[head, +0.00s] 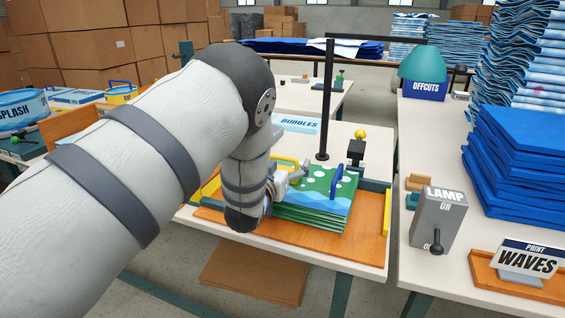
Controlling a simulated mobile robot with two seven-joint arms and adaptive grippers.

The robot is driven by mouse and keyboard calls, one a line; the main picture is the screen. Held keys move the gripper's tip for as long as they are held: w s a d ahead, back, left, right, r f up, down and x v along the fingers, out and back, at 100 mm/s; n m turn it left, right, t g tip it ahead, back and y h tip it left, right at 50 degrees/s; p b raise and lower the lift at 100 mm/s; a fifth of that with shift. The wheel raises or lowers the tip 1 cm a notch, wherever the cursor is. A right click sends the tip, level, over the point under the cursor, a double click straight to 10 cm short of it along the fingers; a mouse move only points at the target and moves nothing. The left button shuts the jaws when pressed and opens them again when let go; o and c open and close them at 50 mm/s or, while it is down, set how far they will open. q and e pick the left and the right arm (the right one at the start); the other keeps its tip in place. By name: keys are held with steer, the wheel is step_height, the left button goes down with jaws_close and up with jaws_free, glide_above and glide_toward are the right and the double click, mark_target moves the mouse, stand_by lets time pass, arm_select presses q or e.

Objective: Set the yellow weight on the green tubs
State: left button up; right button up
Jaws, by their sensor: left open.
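The green tubs appear as a stack of green and blue printed sheets with white spots (318,212), lying on an orange board on the middle table. A blue upright handle (337,181) stands at the stack's right side; what it belongs to is unclear. My left gripper (299,174) is open, low over the stack's left part; my forearm hides much of that side. A small yellow piece (286,160) shows just behind the gripper, mostly hidden; I cannot tell whether it is the weight. A yellow block with a blue handle (122,93) stands on the far-left table. My right gripper is out of view.
A black post (326,105) with a crossbar rises behind the stack. A yellow-knobbed black device (356,150) stands at its back right. A yellow bar (387,213) edges the orange board (368,240). The right table holds a grey LAMP box (437,217) and blue stacks (520,160).

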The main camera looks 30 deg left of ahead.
arm_select(q)
steer(key=shift+s+r, duration=0.15)
steer(key=shift+r, duration=0.1)
steer(key=p+v, duration=0.1)
steer(key=v, duration=1)
steer(key=shift+s, duration=0.35)
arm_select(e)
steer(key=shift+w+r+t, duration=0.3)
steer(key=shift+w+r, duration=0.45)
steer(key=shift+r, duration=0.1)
arm_select(q)
steer(key=shift+d+f, duration=0.1)
